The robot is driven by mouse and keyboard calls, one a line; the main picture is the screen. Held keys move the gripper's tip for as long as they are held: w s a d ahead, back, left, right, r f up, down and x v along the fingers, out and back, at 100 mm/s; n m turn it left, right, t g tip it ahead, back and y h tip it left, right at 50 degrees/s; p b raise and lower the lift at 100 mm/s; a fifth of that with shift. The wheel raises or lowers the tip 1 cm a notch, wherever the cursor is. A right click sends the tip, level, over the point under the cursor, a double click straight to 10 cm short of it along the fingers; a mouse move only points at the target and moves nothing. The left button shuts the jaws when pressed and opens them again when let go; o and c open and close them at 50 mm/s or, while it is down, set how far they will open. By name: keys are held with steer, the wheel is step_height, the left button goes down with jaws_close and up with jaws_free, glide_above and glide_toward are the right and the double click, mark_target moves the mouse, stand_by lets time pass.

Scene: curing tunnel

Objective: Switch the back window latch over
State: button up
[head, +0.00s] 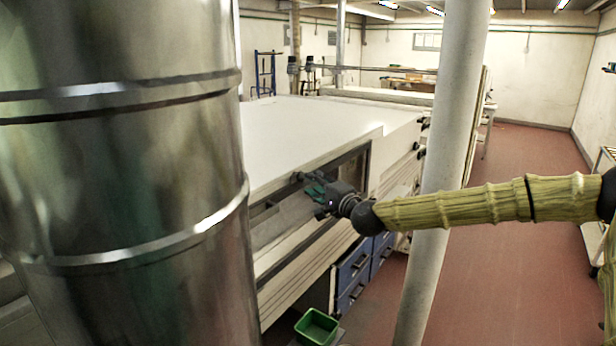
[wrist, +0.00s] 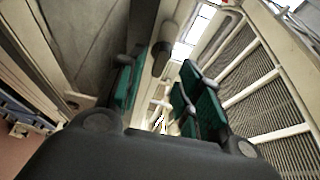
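The long window (head: 290,218) is set in the side of the white-topped tunnel housing in the head view. My gripper (head: 314,191) is at the window's upper edge, with its green-padded fingers pointing left. In the wrist view my gripper (wrist: 165,90) has its green finger pads spread apart. A dark grey rounded handle (wrist: 164,48), which looks like a latch, shows in the gap beyond the fingers. I cannot tell whether it touches a pad. In the head view my gripper partly covers this spot, so the latch's position is unclear there.
A large shiny metal duct (head: 120,170) fills the left foreground. A pale column (head: 455,110) stands behind my arm. Blue drawers (head: 353,268) and a green bin (head: 317,327) are below the window. The red floor (head: 530,250) at right is mostly open.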

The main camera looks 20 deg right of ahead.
mark_target(301, 178)
steer(key=shift+p+x, duration=0.75)
steer(key=shift+x, duration=1.55)
jaws_close()
